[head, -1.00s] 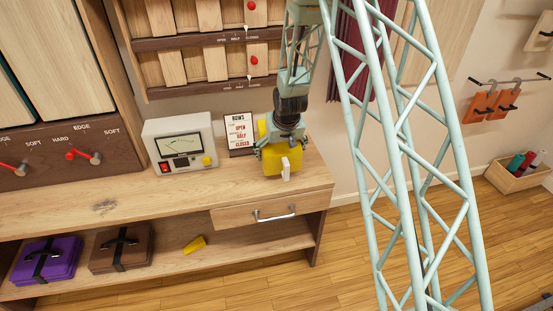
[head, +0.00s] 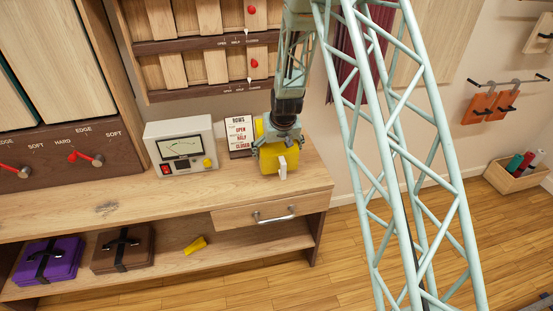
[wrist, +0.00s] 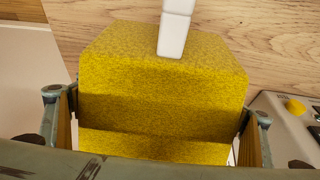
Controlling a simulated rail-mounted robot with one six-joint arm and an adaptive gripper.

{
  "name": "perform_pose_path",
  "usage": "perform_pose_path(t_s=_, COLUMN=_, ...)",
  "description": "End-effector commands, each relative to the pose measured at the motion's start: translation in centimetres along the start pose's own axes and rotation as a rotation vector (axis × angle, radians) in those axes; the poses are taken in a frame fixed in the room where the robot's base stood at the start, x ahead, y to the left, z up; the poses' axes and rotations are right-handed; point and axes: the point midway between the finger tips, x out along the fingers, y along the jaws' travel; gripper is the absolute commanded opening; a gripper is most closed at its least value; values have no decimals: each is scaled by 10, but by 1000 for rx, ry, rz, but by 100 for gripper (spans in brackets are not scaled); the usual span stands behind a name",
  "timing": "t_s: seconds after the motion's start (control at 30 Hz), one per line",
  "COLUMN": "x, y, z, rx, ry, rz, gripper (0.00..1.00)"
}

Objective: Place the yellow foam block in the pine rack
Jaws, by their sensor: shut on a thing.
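The yellow foam block (head: 271,158) hangs in my gripper (head: 278,148) near the right end of the wooden bench, beside the small notice sign. In the wrist view the block (wrist: 160,80) fills the space between the two fingers (wrist: 155,125), which sit against its left and right sides. A white peg-like piece (wrist: 175,30) shows at the block's far side; I cannot tell whether it is attached. The gap between block and bench top is hard to judge. I cannot surely identify a pine rack in these views.
A meter box (head: 181,146) and the sign (head: 239,136) stand left of the block. The bench (head: 150,182) has a drawer (head: 268,213) below. Purple (head: 47,260) and brown (head: 122,250) cases and a small yellow piece (head: 195,245) lie on the lower shelf. Slatted wall panels (head: 205,70) rise behind.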

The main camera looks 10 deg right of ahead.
Motion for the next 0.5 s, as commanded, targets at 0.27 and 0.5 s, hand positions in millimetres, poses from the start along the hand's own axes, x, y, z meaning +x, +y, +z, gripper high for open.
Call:
perform_pose_path(t_s=0.27, x=23, y=0, z=11, rx=0, ry=-4, rz=0, gripper=71)
perform_pose_path(t_s=0.5, x=30, y=0, z=14, rx=0, ry=-1, rz=0, gripper=71)
